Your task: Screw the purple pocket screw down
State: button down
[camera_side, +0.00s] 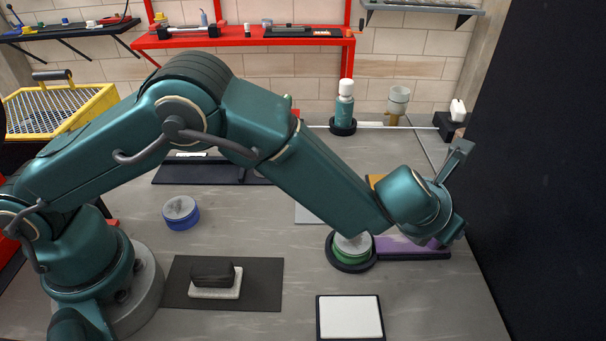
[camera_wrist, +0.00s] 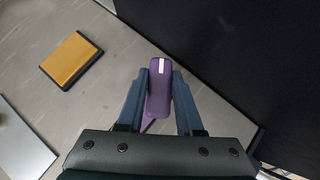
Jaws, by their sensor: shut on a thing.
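In the wrist view my gripper (camera_wrist: 160,76) has its two fingers on either side of a purple piece (camera_wrist: 158,98) with a white stripe at its top end, and is shut on it. The piece looks like the purple pocket screw. A bit of purple surface (camera_wrist: 147,124) shows below the left finger. In the side view a flat purple pocket (camera_side: 400,246) lies on a dark base at the right, under my wrist. My wrist hides the fingers and most of the screw there. I cannot tell how far down the screw sits.
An orange block (camera_wrist: 72,60) lies left of my gripper. A green-ringed round part (camera_side: 351,250) stands close left of the purple pocket. A white-topped tray (camera_side: 350,318) is in front. A dark panel (camera_side: 545,170) stands close at the right.

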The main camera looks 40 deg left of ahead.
jog(key=shift+w+r+m+h, duration=0.2)
jog(key=shift+m+h, duration=0.3)
jog(key=shift+m, duration=0.2)
jog(key=shift+s+m+h, duration=0.1)
jog(key=shift+m+h, duration=0.2)
jog(key=shift+s, duration=0.1)
jog(key=c, duration=0.6)
grip_release()
jog(key=shift+f, duration=0.15)
jog(key=shift+o, duration=0.2)
jog(key=shift+s, duration=0.1)
jog(key=shift+v, duration=2.5)
